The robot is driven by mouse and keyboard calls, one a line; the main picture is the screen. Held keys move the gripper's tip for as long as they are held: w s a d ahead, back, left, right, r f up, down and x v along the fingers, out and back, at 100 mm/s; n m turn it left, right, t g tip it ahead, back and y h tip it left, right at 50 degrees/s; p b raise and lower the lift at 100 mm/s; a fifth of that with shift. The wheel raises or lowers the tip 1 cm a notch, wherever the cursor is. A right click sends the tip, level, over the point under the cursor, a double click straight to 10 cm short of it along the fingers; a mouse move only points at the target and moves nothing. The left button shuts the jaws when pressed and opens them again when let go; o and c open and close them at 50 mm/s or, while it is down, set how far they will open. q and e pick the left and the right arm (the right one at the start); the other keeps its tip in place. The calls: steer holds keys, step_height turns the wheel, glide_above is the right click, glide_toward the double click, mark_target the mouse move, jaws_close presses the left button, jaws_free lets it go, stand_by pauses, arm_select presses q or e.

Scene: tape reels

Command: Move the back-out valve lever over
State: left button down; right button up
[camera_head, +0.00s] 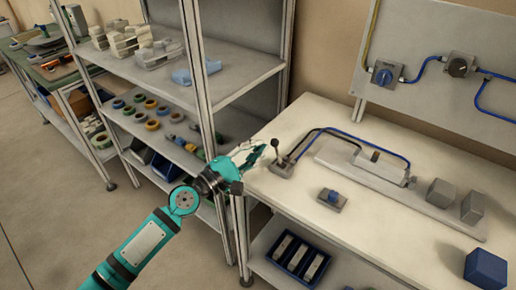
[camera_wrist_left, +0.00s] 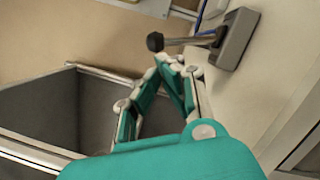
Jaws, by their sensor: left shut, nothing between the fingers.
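The valve lever (camera_head: 276,149) has a black ball knob and stands up from a small grey valve base (camera_head: 282,168) at the left end of the workbench. In the left wrist view the lever (camera_wrist_left: 180,41) and its base (camera_wrist_left: 235,40) show at the top, just past my fingers. My left gripper (camera_head: 262,150) is shut and empty, just left of the lever. In the left wrist view the closed fingers (camera_wrist_left: 168,65) point toward the lever; I cannot tell whether they touch it. My right gripper is not in view.
A blue-knobbed block (camera_head: 332,199) sits on the bench (camera_head: 400,235) nearer the front. Blue and black tubes run from the valve to a long grey fixture (camera_head: 350,165). Grey blocks (camera_head: 440,192) stand at right. A metal shelf (camera_head: 245,78) with tape rolls rises on the left.

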arm_select(q)
steer(key=shift+s+d+r, duration=0.1)
steer(key=shift+s+r, duration=0.05)
steer(key=shift+d+r+m+p, duration=0.15)
steer(key=shift+m+p, duration=0.3)
steer(key=shift+m, duration=0.05)
steer(key=shift+s, duration=0.1)
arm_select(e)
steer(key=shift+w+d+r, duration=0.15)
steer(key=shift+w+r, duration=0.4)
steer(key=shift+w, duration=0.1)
arm_select(q)
steer(key=shift+d+r+m, duration=0.1)
steer(key=shift+m, duration=0.2)
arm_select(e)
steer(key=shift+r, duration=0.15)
